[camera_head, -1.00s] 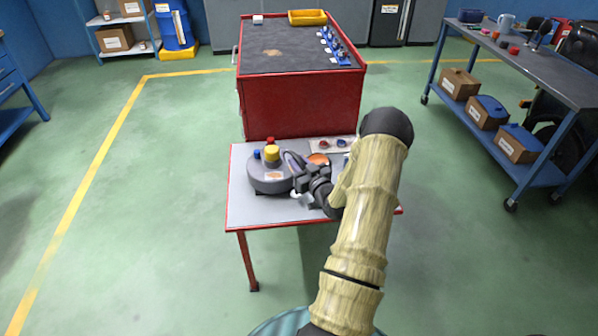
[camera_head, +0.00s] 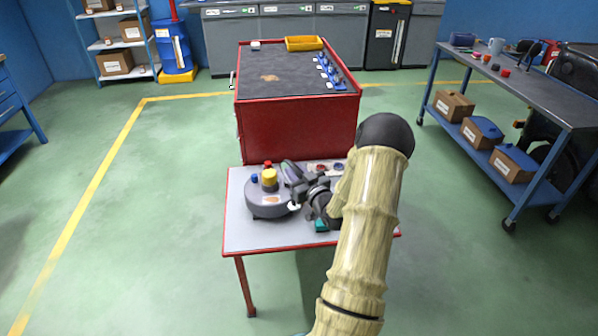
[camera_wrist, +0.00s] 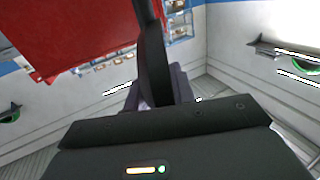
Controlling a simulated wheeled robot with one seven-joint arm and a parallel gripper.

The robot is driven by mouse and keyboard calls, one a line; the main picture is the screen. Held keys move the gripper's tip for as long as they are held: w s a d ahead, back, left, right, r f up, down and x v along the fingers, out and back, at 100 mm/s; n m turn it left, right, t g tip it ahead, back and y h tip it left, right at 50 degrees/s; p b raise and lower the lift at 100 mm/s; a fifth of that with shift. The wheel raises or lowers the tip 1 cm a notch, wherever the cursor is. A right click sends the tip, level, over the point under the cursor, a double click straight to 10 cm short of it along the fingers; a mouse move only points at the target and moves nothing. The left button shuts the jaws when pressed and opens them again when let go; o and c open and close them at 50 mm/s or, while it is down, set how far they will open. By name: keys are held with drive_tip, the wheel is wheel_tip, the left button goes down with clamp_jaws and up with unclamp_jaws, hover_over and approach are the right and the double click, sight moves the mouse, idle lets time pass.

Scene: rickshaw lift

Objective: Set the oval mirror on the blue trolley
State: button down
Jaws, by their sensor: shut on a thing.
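My gripper (camera_head: 298,186) is over the small grey-topped, red-edged table, shut on a grey-purple oval thing (camera_head: 291,172) that I take for the oval mirror. It is tilted up, just behind and right of the round grey device on the table. My gripper hides part of it. In the wrist view a mauve piece (camera_wrist: 181,85) shows behind a dark finger; its full shape is hidden. The blue trolley (camera_head: 545,186) stands to the right, apart from the table, with a dark grey top, a lower shelf and casters.
The round grey device (camera_head: 266,205) with coloured knobs sits on the small table (camera_head: 250,240). A red cabinet (camera_head: 298,128) stands behind it. Green floor (camera_head: 440,210) lies clear between table and trolley.

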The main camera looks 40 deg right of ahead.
drive_tip(key=a+r+y+p, duration=0.1)
drive_tip(key=a+r+p, duration=0.5)
drive_tip(key=a+p, duration=0.5)
drive_tip(key=a+r+n+p, duration=0.1)
drive_tip(key=a+r+p, duration=0.5)
drive_tip(key=a+p, duration=0.5)
drive_tip(key=a+r+y+p, duration=0.1)
drive_tip(key=a+r+p, duration=0.5)
drive_tip(key=a+p, duration=0.5)
drive_tip(key=shift+s+a+n+y+p, duration=0.2)
drive_tip(key=shift+s+n+y+p, duration=0.15)
drive_tip(key=shift+p, duration=0.25)
drive_tip(key=shift+d, duration=0.1)
